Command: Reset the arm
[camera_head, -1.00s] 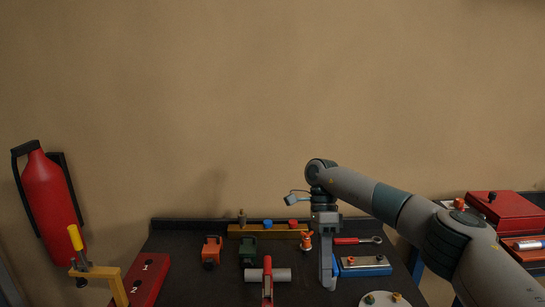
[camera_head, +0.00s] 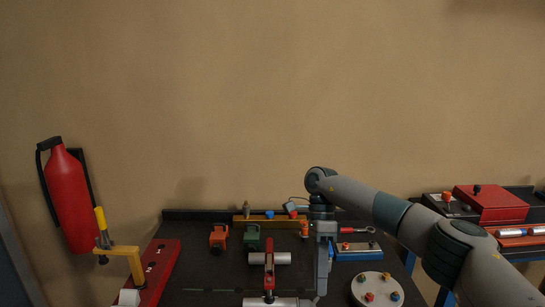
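My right arm comes in from the lower right. Its wrist bends down over the dark workbench (camera_head: 210,272), and my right gripper (camera_head: 321,288) points down there. It is seen edge-on, so the gap between its fingers does not show. It hangs left of the blue block (camera_head: 350,255) and the round pale plate (camera_head: 362,299) with coloured knobs. No held object can be made out. My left arm and gripper are out of the picture.
A red clamp (camera_head: 269,268) with silver cylinders stands left of the gripper. A red base (camera_head: 165,256) with a yellow-handled clamp is left; a red box (camera_head: 488,204) is right.

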